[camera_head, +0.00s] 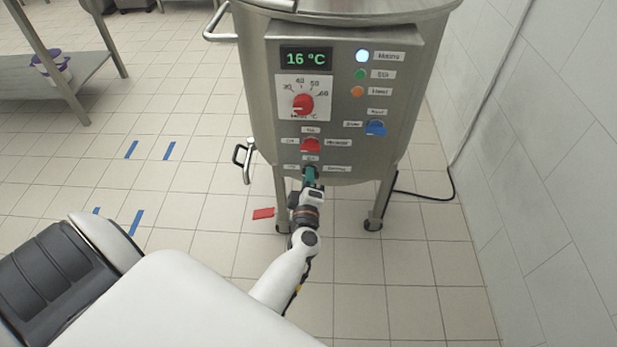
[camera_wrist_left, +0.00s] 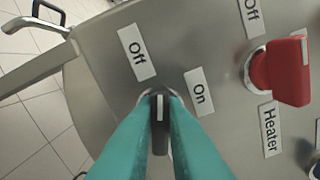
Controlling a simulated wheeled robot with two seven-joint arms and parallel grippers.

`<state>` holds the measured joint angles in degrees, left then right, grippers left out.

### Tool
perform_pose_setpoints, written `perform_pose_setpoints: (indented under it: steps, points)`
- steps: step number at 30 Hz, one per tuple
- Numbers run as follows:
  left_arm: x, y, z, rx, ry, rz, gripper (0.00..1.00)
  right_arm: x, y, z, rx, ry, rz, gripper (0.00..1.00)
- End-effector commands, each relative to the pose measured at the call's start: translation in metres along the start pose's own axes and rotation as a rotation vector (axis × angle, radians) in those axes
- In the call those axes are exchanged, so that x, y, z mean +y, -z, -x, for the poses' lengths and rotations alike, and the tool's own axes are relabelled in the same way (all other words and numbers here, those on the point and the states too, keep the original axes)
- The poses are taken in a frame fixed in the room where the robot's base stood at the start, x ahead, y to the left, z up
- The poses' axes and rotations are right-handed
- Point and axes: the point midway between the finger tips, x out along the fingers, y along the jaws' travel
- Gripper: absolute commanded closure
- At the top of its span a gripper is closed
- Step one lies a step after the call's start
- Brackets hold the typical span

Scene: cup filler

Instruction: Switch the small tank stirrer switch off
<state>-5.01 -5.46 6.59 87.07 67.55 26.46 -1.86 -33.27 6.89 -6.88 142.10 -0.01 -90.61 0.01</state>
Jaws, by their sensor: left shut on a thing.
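The small steel tank (camera_head: 256,80) stands ahead with a control panel on its front. Its stirrer switch is a black knob (camera_wrist_left: 160,125) with a white mark, low on the panel. In the left wrist view the mark points up, between the "Off" label (camera_wrist_left: 137,52) and the "On" label (camera_wrist_left: 198,93), closer to the "Off" direction. My left gripper (camera_head: 311,177) has its teal fingers, also in the wrist view (camera_wrist_left: 160,108), shut on the knob from both sides. In the head view the fingers hide most of the knob. My right gripper is not in view.
A red heater knob (camera_head: 311,146) sits just above, with a red dial (camera_head: 303,104), a display reading 16 °C (camera_head: 306,59) and a blue knob (camera_head: 376,128) around it. A valve handle (camera_head: 243,158) sticks out at left. A wall (camera_head: 530,150) stands at right.

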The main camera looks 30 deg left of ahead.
Motion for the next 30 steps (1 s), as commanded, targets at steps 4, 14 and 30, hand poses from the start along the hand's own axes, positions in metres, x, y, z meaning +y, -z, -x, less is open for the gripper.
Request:
perform_pose_setpoints:
  steps: [4,14,30]
  points:
    - [0.002,0.000,0.001,-0.001,-0.002,0.124,1.00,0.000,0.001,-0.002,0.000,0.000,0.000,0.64]
    - [0.003,0.001,0.001,0.000,-0.002,0.317,1.00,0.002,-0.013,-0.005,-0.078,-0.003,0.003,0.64]
    - [0.003,0.001,0.001,0.000,-0.003,0.390,1.00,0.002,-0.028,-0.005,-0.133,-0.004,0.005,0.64]
